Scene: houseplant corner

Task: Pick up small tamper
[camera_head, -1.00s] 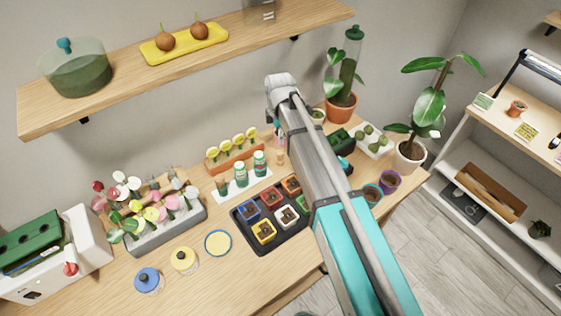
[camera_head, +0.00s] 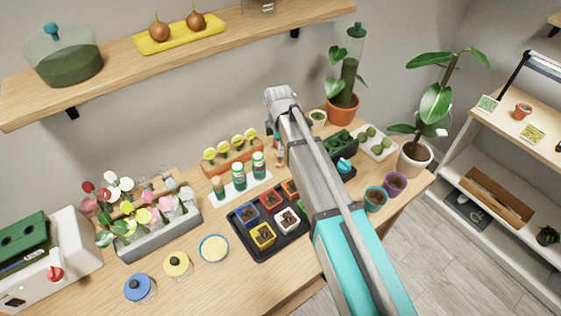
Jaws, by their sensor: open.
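I cannot tell for sure which thing is the small tamper. A small light wooden piece (camera_head: 280,157) stands on the table just left of my arm, partly close against the arm's outline. Another short wooden piece (camera_head: 217,187) stands at the left end of a white tray (camera_head: 247,193), beside green-and-white bottles (camera_head: 239,177). My arm reaches over the table from the lower right, with a grey joint at its far end. My gripper itself is hidden behind the arm, so its fingertips do not show.
A black tray (camera_head: 268,254) of coloured seedling pots lies left of my arm. An orange holder (camera_head: 233,163) with yellow round tags is behind the bottles. Lidded jars (camera_head: 139,288) stand at front left. A wooden shelf (camera_head: 110,82) overhangs the back.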

